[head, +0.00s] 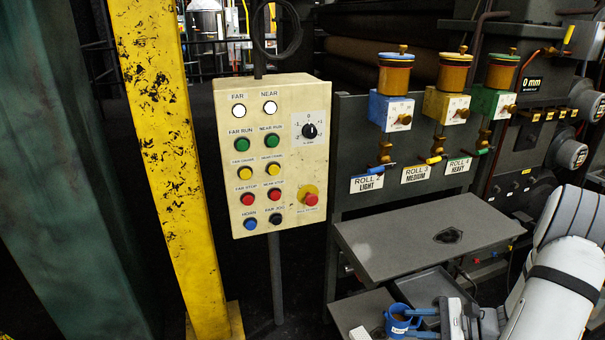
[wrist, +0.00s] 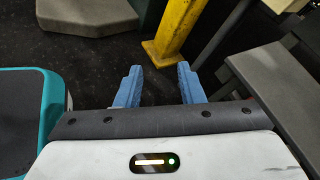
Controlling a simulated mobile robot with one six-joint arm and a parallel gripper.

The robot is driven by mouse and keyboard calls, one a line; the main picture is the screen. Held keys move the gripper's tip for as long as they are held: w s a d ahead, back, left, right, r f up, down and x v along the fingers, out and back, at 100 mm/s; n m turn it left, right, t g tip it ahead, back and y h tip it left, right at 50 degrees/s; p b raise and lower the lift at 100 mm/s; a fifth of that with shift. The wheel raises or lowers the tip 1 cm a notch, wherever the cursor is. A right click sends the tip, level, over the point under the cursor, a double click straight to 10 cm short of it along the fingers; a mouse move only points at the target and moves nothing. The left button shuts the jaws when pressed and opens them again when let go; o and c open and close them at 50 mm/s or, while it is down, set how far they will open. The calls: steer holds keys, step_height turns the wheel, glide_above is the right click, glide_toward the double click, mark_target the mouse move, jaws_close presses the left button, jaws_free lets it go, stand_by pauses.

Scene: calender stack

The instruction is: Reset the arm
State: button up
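My gripper (wrist: 160,84) is open in the wrist view, with its two blue fingers apart and nothing between them. Dark floor shows beyond the fingertips. In the head view my gripper (head: 420,322) is at the bottom right, low in front of the grey shelves, pointing left. My white arm comes in from the right edge.
A blue mug (head: 398,318) appears near my fingertips in the head view. The grey shelf (head: 390,245) is above and behind my gripper; a grey surface (wrist: 285,95) lies right in the wrist view. A yellow post (head: 165,150) and button panel (head: 275,215) stand left.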

steer(key=s+a+r+n+g+h+p, duration=0.1)
steer(key=s+a+r+n+h+p, duration=0.3)
steer(key=r, duration=0.8)
steer(key=s+a+r+n+g+h+p, duration=0.1)
steer(key=s+a+r+n+h+p, duration=0.3)
steer(key=r, duration=0.9)
steer(key=s+a+r+n+h+p, duration=0.4)
steer(key=r+n+p, duration=0.5)
steer(key=r, duration=0.4)
steer(key=shift+s+a+n+g+h, duration=0.35)
steer(key=shift+s+a, duration=0.25)
steer(key=shift+a, duration=0.7)
